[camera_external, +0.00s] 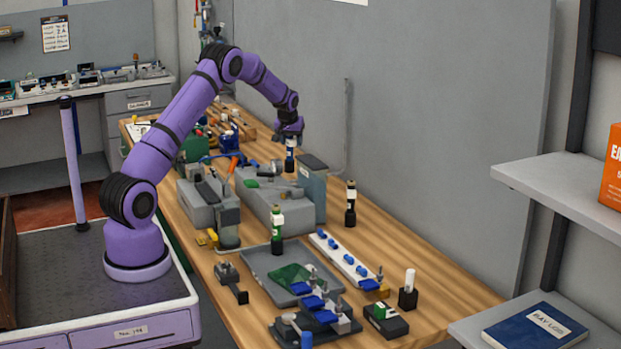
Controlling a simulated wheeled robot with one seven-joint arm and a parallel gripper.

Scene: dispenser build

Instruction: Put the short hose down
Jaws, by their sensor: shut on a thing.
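My gripper (290,134) is at the end of the raised arm, pointing down over the far half of the wooden bench. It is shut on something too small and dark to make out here. A dark bottle-like piece with a white and blue band (290,153) shows directly below the jaws. I cannot tell whether the gripper touches it or it stands behind the grey box. I cannot clearly pick out the short hose. A curved blue tube-like piece (212,157) lies on the bench to the left of the gripper.
Grey boxes (268,208) and an upright grey-green plate (313,192) stand just in front of the gripper. Bottles (277,230) (350,205), a grey tray (262,266) and a white strip with blue parts (345,258) fill the near half. Bare wood runs along the wall side.

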